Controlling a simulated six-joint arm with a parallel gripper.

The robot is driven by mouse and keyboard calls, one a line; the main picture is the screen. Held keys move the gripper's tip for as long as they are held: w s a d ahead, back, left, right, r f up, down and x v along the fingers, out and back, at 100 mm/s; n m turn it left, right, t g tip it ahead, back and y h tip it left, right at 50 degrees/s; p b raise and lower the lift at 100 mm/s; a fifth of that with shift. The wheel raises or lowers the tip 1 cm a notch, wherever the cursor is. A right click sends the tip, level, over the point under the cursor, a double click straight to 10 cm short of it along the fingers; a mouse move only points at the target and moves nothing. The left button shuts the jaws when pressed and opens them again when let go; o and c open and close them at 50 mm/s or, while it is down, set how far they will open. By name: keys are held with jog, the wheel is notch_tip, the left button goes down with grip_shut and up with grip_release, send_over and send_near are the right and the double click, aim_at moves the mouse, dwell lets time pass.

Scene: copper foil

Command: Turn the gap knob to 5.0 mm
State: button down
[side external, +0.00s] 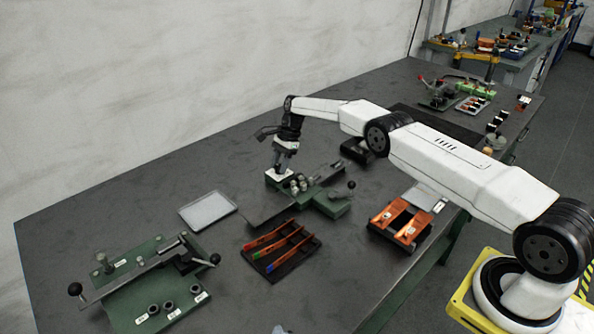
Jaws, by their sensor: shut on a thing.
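My gripper (282,163) points down at the far left end of a green bench device (330,204) in the side external view. Its fingers are closed at a pale block or plate (278,175) on that device. The gap knob is not clearly visible; it appears to be hidden between or under the fingers. Its setting and any scale are too small to read. Several grey round posts or rollers (299,184) stand on the device just right of the fingers. A lever with a black ball (351,184) sticks up at its right end.
A pale flat tray (208,209) lies left of the device. A dark holder (283,255) with colored-tipped strips is in front. Another green fixture (150,285) with a long lever is at front left. Bare table lies at the back left.

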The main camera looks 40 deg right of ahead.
dwell(0.4)
jog(key=shift+c, duration=1.8)
grip_release()
jog(key=shift+r, duration=0.1)
jog(key=v, duration=0.7)
jog(key=shift+d+r, duration=0.2)
jog(key=shift+r, duration=0.05)
